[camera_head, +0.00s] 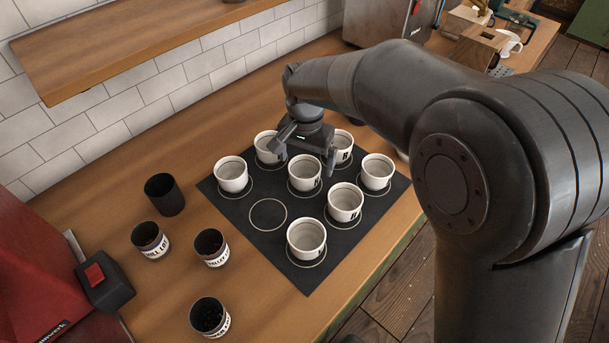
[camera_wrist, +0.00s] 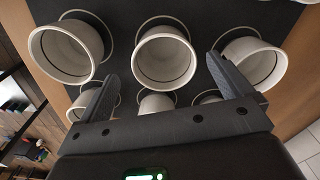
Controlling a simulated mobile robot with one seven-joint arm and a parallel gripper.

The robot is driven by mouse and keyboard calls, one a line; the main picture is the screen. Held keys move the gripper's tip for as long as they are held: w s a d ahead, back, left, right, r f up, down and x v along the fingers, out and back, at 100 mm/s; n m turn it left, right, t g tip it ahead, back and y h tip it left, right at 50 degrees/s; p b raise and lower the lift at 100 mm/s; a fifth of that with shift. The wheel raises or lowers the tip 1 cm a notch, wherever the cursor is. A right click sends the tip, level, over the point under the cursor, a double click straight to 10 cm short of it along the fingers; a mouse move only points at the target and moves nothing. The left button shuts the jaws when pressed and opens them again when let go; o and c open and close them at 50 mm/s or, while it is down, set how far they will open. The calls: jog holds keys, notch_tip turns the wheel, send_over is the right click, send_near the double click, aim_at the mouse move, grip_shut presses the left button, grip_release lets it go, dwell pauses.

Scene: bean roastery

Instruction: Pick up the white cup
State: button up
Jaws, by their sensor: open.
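Several white cups stand upright on a black mat (camera_head: 234,213) marked with circles; the task's words fit each of them. One white cup (camera_head: 304,174) is at the mat's middle, just below my gripper (camera_head: 307,158) in the head view. Others stand at the left (camera_head: 232,176), right (camera_head: 376,173) and front (camera_head: 306,239). My gripper is open and empty, pointing down over the cups. In the wrist view, one white cup (camera_wrist: 163,60) shows between the fingers of my gripper (camera_wrist: 162,66). Cups in the lower row there are partly hidden by the gripper.
One mat circle (camera_head: 268,214) is empty. Left of the mat are a black cup (camera_head: 164,195) and several labelled tins (camera_head: 211,247) with dark contents. A red machine (camera_head: 35,270) is at the far left. A wooden shelf (camera_head: 130,45) hangs on the tiled wall.

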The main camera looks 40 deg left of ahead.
aim_at(304, 171)
jog(key=shift+a+f, duration=0.15)
jog(key=shift+f, duration=1.25)
jog(key=shift+a+f, duration=0.1)
jog(key=shift+f, duration=1.25)
jog(key=shift+c, duration=0.4)
jog(key=c, duration=1.1)
jog(key=shift+r, duration=0.15)
